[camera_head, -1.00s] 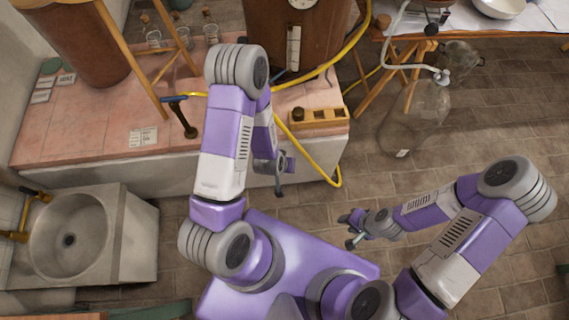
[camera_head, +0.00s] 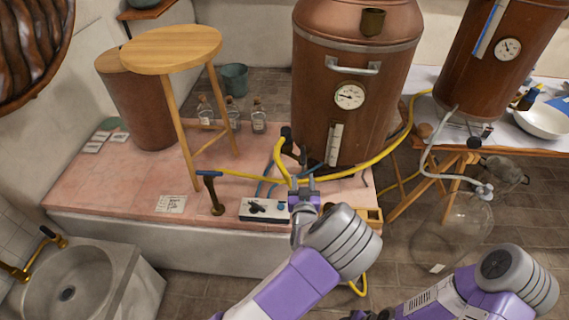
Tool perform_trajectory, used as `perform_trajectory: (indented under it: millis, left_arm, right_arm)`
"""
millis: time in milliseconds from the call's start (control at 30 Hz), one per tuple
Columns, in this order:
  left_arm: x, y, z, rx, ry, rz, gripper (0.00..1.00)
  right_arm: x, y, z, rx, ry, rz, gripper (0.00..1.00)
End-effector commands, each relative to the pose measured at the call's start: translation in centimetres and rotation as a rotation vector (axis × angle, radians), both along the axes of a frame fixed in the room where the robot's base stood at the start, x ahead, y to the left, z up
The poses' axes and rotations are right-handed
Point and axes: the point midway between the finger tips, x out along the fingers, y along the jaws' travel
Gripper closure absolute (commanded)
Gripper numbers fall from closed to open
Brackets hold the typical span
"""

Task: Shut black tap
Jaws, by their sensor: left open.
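A black tap fitting (camera_head: 287,138) shows at the lower left of the large copper still (camera_head: 320,100), with a yellow hose running down from it. A dark upright pipe with a blue lever (camera_head: 213,193) stands on the pink platform to the left; I cannot tell which of the two is the black tap, or how far either is turned. My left gripper (camera_head: 304,184) is open and empty over the platform, in front of the still and below the black fitting in the picture. My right gripper (camera_head: 372,315) is only partly in view at the bottom edge, and its jaws are unclear.
A white box with a black knob (camera_head: 264,208) lies left of my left gripper. The yellow hose (camera_head: 380,158) crosses behind the gripper. A wooden stool (camera_head: 170,48), small bottles (camera_head: 258,118), a stone sink (camera_head: 110,275) and a glass vessel (camera_head: 445,235) stand around.

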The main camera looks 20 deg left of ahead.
Motion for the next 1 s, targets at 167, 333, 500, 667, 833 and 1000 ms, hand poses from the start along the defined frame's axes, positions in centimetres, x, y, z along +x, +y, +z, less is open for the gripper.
perform_trajectory:
  millis: [167,333,500,667,833,1000]
  left_arm:
    - [1.1,-1.0,2.0,0.014,-0.078,-0.012,0.56]
    - [3.2,0.0,1.9,0.014,-0.077,-0.008,0.56]
    - [5.7,1.0,1.9,0.014,-0.075,-0.007,0.56]
    - [7.2,1.5,1.9,0.015,-0.073,-0.008,0.56]
    - [7.7,1.7,1.9,0.014,-0.072,-0.009,0.56]
    - [7.6,1.7,1.9,0.014,-0.072,-0.008,0.56]
  right_arm:
    - [0.0,0.0,-0.3,0.000,0.000,0.000,0.57]
    - [0.0,0.0,-0.7,0.000,0.000,0.000,0.57]
    - [0.0,0.0,-1.1,0.000,0.000,0.000,0.57]
    - [0.0,0.0,-1.3,0.000,0.000,0.000,0.57]
    - [0.0,0.0,-1.3,0.000,0.000,0.000,0.57]
    - [0.0,0.0,-1.3,0.000,0.000,0.000,0.57]
